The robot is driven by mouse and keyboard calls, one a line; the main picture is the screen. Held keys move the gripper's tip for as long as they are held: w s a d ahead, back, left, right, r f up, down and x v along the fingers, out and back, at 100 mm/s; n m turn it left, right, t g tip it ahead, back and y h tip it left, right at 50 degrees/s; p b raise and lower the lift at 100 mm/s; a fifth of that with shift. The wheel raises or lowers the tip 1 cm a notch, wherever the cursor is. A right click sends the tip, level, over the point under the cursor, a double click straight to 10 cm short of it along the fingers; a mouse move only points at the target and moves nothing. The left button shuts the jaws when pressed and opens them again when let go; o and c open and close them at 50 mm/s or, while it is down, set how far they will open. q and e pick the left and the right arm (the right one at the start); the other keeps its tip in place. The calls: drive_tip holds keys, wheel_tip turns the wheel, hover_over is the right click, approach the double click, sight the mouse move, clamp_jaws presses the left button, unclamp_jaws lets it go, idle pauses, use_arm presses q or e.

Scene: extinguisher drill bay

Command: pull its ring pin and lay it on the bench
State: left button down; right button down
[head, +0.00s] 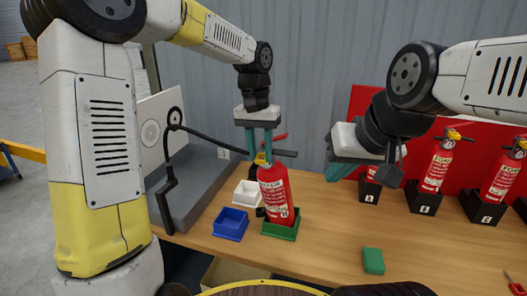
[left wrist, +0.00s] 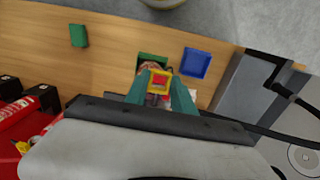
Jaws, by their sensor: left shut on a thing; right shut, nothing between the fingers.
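A red fire extinguisher (head: 275,192) with a white label stands upright at the green tray (head: 281,231) on the wooden bench (head: 330,245). My left gripper (head: 262,150) points down from above, its teal fingers shut on the extinguisher's top around a yellow part. In the left wrist view the yellow square part (left wrist: 158,80) shows between the fingertips, with the green tray (left wrist: 150,59) behind it. I cannot clearly tell the ring pin from the valve parts. My right gripper (head: 338,172) is shut and empty, to the right of the extinguisher and apart from it.
A blue tray (head: 231,224) and a white tray (head: 247,193) sit left of the extinguisher. A green block (head: 373,261) lies towards the bench front. Several extinguishers (head: 437,168) stand in black holders before a red panel. The bench middle is clear.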

use_arm(q)
drive_tip(key=shift+s+a+f, duration=0.15)
drive_tip(key=shift+s+a, duration=0.1)
drive_tip(key=shift+s, duration=0.5)
drive_tip(key=shift+s+a+f, duration=0.15)
drive_tip(key=shift+s+a, duration=0.1)
drive_tip(key=shift+s, duration=0.5)
drive_tip(key=shift+s+a+f, duration=0.15)
drive_tip(key=shift+s+a, duration=0.1)
drive_tip(key=shift+s, duration=0.45)
drive_tip(key=shift+s+a+f, duration=0.1)
drive_tip(key=shift+s+a, duration=0.1)
drive_tip(key=shift+s, duration=0.45)
